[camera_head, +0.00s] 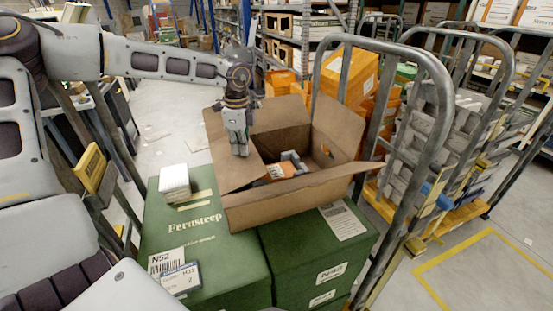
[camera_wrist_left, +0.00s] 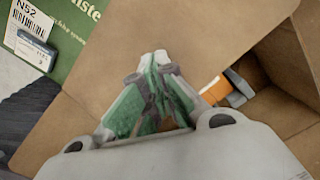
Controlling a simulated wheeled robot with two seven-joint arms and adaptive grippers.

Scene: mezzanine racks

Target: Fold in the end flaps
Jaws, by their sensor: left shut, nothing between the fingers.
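An open brown cardboard box (camera_head: 285,206) stands on green cartons, with its flaps spread. The left end flap (camera_head: 228,160) leans outward and up, and it also fills the upper middle of the left wrist view (camera_wrist_left: 200,40). The right end flap (camera_head: 337,115) stands raised at the far right side. Orange and grey items (camera_head: 288,168) lie inside the box. My left gripper (camera_head: 240,153) is shut and empty, pointing down at the left flap. In the left wrist view its fingertips (camera_wrist_left: 160,60) are against or just above the cardboard; I cannot tell which. My right gripper is not in view.
A green Fernsteep carton (camera_head: 190,250) and another green carton (camera_head: 315,255) bear the box. A white stack (camera_head: 174,180) sits on the left carton. A grey metal cart frame (camera_head: 435,130) rises close on the right. Open floor (camera_head: 165,130) shows behind left.

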